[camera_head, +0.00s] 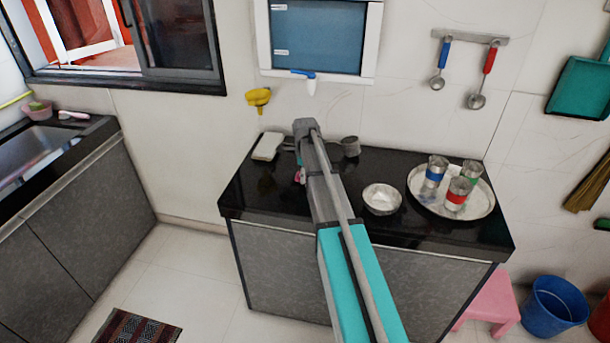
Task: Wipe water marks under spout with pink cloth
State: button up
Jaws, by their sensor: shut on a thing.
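My arm reaches from the bottom of the head view over the black counter (395,229). My gripper (299,165) is down behind the arm's far end, near the counter's left back part, and is mostly hidden by it. A small bit of the pink cloth (299,176) shows beside the arm at the gripper. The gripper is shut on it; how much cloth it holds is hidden. No clay pot can be made out, and water marks cannot be told from reflections on the dark top. A blue-and-white tap-like piece (306,79) is on the wall behind.
A white dish (267,146) and a grey cup (351,146) stand near the back. A bowl (382,199) and a round steel tray (476,211) with 3 banded tumblers are at right. A yellow object (258,97) is on the wall. The counter's front left is clear.

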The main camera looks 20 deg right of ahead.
aim_at(302, 187)
jog(key=shift+w+d, duration=0.55)
jog(key=shift+w, duration=0.25)
jog(key=shift+w+d, duration=0.55)
jog(key=shift+w, duration=0.25)
jog(key=shift+f, duration=0.1)
jog(key=shift+s+a, duration=0.15)
jog(key=shift+s, duration=0.1)
jog(key=shift+s+a, duration=0.1)
jog(key=shift+s, duration=0.05)
jog(key=shift+c, duration=0.4)
jog(key=shift+s+a, duration=0.9)
jog(key=shift+s, duration=0.3)
jog(key=shift+s+a, duration=0.6)
jog(key=shift+s, duration=0.25)
jog(key=shift+s+a, duration=0.55)
jog(key=shift+s, duration=0.25)
jog(key=shift+s+a, duration=0.1)
jog(key=shift+s, duration=0.05)
